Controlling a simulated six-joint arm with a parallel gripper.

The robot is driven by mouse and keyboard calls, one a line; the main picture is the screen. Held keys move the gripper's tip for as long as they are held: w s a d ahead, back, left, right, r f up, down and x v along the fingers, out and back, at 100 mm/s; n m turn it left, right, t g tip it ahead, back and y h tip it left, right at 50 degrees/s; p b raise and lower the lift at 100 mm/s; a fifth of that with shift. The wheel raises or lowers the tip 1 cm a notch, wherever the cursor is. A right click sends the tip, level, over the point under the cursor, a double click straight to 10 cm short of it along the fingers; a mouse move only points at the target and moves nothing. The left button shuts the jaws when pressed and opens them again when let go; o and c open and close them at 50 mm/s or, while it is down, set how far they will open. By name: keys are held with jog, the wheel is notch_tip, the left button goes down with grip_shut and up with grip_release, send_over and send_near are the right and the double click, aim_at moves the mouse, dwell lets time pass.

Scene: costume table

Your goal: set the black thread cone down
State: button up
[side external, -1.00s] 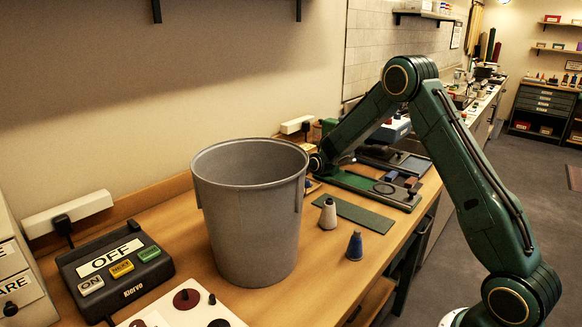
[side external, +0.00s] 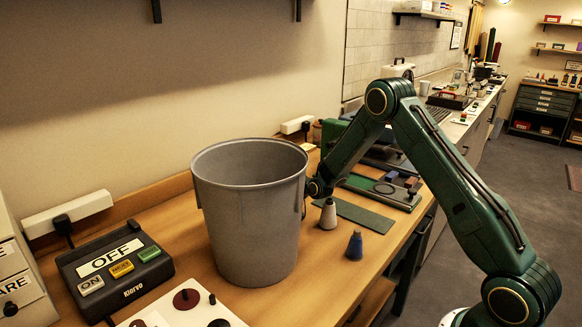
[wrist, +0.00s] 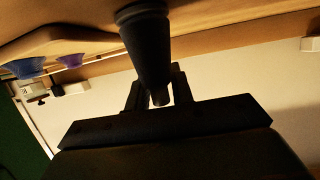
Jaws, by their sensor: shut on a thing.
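The black thread cone (wrist: 148,45) is between the fingers of my gripper (wrist: 158,86) in the wrist view. The jaws are shut on the cone's narrow end. Its wide base points toward the tan surface at the top of that picture; I cannot tell whether it touches. In the side view my wrist is behind the right rim of the grey bin (side external: 245,225), which hides the jaws and the black cone. A pale cone (side external: 328,215) stands just right of there, and a blue cone (side external: 354,246) stands nearer the camera.
A green mat (side external: 362,217) lies behind the two cones. A control box (side external: 115,270) with a sign reading OFF is at left. A pale board (side external: 180,312) with dark round spots is in front. Blue (wrist: 27,67) and purple (wrist: 72,60) objects show in the wrist view.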

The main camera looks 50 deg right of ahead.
jog(key=shift+f, duration=0.1)
jog(key=o, duration=1)
jog(key=shift+s+r, duration=0.35)
jog(key=shift+s, duration=0.3)
jog(key=shift+v, duration=5.35)
jog(key=shift+r, duration=0.1)
